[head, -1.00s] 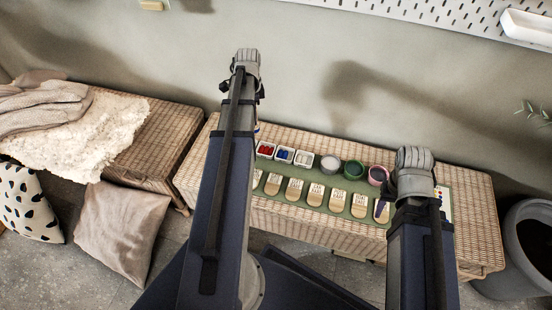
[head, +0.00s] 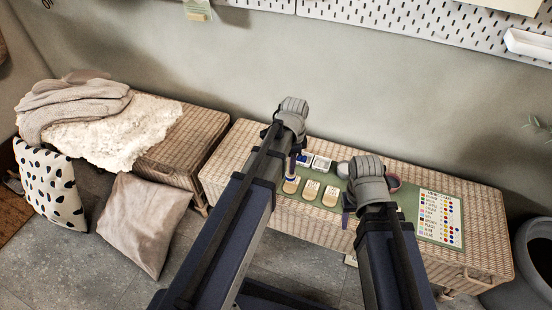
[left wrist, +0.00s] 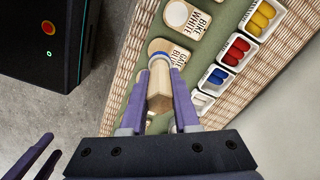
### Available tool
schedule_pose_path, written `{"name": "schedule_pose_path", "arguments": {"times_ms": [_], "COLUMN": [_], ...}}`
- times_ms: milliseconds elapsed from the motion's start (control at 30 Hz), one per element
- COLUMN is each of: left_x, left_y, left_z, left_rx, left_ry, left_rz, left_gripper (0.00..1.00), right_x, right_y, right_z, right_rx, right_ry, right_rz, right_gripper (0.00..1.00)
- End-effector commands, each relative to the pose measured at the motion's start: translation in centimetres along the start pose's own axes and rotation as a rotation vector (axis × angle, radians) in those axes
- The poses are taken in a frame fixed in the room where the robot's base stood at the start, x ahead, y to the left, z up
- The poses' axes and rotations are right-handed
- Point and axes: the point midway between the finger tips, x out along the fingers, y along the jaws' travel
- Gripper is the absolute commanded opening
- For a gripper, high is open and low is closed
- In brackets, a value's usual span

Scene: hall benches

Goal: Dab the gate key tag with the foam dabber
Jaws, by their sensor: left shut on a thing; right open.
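My left gripper (left wrist: 158,78) is shut on the foam dabber (left wrist: 160,92), which has a pale wooden handle and a white and blue end. The dabber's end is over a wooden tag (left wrist: 181,50) whose lettering ends in BLUE; its first word is unclear, and I cannot tell if the end touches it. In the head view this tag (head: 290,187) lies under my left gripper (head: 293,163). No tag is clearly readable as the gate key tag. My right gripper (head: 347,212) is open, over the mat's front side.
A BIKE WHITE tag (left wrist: 181,18) lies beside it. Trays of red (left wrist: 236,51), blue (left wrist: 214,77) and yellow (left wrist: 262,14) stand behind the tags on the green mat (left wrist: 215,43). A printed colour chart (head: 440,217) lies at the right of the wicker bench (head: 485,228).

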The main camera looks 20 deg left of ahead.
Motion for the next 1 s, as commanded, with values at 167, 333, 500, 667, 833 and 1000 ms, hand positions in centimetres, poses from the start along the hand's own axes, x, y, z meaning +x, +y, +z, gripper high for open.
{"name": "schedule_pose_path", "arguments": {"times_ms": [167, 333, 500, 667, 833, 1000], "left_x": [0.1, 0.6, 1.9, 3.5, 5.2, 6.0], "left_y": [0.1, 0.1, 0.1, 0.1, 0.1, 0.1], "left_z": [-0.1, -0.1, -0.1, -0.1, -0.1, -0.1], "left_rx": [0.001, 0.001, 0.001, 0.001, 0.001, 0.001], "left_ry": [0.000, 0.000, 0.000, 0.000, 0.000, 0.000], "left_rz": [0.000, 0.000, 0.000, 0.000, 0.000, 0.000], "left_gripper": [0.00, 0.00, 0.00, 0.00, 0.00, 0.00], "right_x": [0.1, 0.6, 1.9, 3.5, 5.2, 6.0], "right_y": [0.0, 0.0, -0.1, -0.2, -0.4, -0.5], "right_z": [0.0, 0.0, -0.1, -0.2, -0.3, -0.4], "right_rx": [0.000, 0.000, -0.001, -0.001, -0.003, -0.005], "right_ry": [0.000, 0.000, 0.000, 0.000, 0.001, 0.001], "right_rz": [0.000, 0.001, 0.003, 0.005, 0.007, 0.007], "right_gripper": [0.50, 0.50, 0.50, 0.50, 0.50, 0.50]}}
